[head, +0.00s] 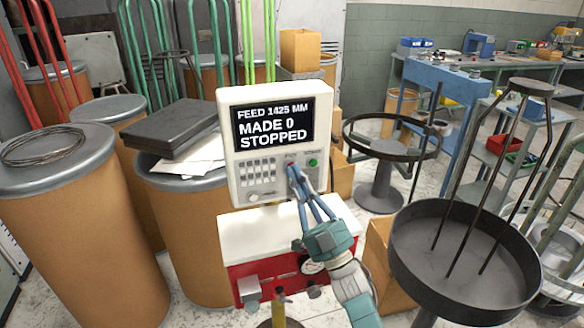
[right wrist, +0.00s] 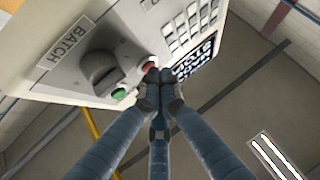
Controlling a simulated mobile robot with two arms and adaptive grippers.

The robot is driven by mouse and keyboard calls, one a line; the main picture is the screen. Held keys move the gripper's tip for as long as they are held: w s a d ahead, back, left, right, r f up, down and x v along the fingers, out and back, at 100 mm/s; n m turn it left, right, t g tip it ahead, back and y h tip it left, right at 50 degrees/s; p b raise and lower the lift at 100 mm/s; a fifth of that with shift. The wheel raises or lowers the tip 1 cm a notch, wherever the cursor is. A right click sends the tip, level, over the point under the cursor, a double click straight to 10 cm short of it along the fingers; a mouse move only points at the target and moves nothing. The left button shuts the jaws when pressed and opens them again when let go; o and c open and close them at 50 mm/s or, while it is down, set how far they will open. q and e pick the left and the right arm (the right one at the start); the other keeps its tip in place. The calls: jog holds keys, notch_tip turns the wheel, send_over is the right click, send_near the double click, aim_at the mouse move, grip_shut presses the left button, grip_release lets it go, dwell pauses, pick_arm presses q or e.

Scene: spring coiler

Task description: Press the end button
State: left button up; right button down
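The white control box (head: 243,115) faces me in the head view, and its screen (head: 274,124) reads "FEED 1425 MM", "MADE 0", "STOPPED". My right gripper (head: 295,172) is at the lower right of its panel, with its blue fingers drawn together and nothing seen between them. In the right wrist view the fingertips (right wrist: 158,86) are just at a red button (right wrist: 149,65); I cannot tell whether they touch it. A green button (right wrist: 119,94) is beside it and also shows in the head view (head: 313,162). No label that I can read says "end". My left gripper is not in view.
A dark knob (right wrist: 98,68) near a "BATCH" label and a keypad (head: 258,171) share the panel. A red and white machine body (head: 240,240) is below. A round black tray stand (head: 465,265) is at right; brown drums (head: 85,240) stand at left.

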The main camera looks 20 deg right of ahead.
jog(key=shift+s, duration=0.1)
jog(key=shift+s+p, duration=0.4)
jog(key=shift+s, duration=0.25)
jog(key=s+p, duration=0.2)
jog(key=s, duration=0.3)
jog(key=shift+d, duration=0.1)
jog(key=shift+f, duration=0.1)
dwell(0.5)
